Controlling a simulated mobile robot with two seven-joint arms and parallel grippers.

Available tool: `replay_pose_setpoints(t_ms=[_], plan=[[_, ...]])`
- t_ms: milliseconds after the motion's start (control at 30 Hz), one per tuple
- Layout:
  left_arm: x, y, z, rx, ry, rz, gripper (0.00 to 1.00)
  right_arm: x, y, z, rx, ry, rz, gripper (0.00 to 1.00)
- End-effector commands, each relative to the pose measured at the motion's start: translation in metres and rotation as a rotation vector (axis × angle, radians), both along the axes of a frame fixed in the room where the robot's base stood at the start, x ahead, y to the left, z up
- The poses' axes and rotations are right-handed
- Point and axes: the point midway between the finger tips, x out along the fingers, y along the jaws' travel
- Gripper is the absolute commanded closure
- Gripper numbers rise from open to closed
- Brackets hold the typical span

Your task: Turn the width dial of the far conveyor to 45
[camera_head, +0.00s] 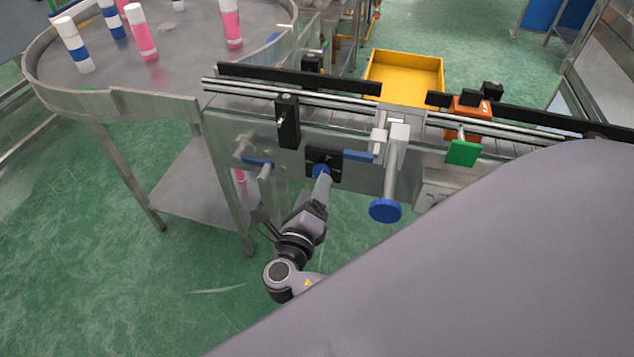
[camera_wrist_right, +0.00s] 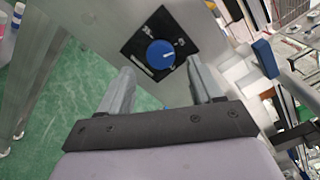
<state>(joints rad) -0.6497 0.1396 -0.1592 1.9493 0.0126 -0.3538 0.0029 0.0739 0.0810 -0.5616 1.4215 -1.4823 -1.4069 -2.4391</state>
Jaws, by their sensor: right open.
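The width dial (camera_head: 321,171) is a round blue knob on a black square plate on the side of the conveyor (camera_head: 350,178). In the right wrist view the dial (camera_wrist_right: 160,54) shows a white pointer line on its face; the scale marks are too small to read. My right gripper (camera_head: 322,180) is at the dial in the head view. In the right wrist view its two grey fingers (camera_wrist_right: 162,75) are apart, one to each side below the dial, with nothing between them. I cannot tell whether they touch the dial. My left gripper is not in view.
A blue round handwheel (camera_head: 385,210) sticks out right of the dial. A round steel table (camera_head: 150,100) with several bottles stands at left. A yellow bin (camera_head: 404,78) is behind the conveyor. My own large grey arm link covers the lower right.

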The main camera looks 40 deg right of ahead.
Motion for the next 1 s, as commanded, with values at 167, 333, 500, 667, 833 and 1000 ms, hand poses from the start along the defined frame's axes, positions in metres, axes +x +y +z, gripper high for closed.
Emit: replay_pose_setpoints(t_ms=[167,333,500,667,833,1000], plan=[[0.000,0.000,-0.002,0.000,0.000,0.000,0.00,-0.018,0.021,-0.001,0.002,0.001,0.000,0.35],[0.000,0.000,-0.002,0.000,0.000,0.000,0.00,-0.024,0.028,0.000,0.000,0.000,-0.001,0.35],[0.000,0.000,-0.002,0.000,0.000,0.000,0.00,-0.024,0.028,0.000,0.000,0.000,-0.001,0.35],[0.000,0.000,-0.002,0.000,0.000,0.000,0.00,-0.024,0.028,0.000,0.000,0.000,-0.001,0.35],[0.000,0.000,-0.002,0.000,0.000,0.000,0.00,-0.024,0.028,0.000,0.000,0.000,-0.001,0.35],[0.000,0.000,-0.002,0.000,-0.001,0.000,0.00,-0.024,0.028,0.000,0.000,0.000,-0.001,0.35]])
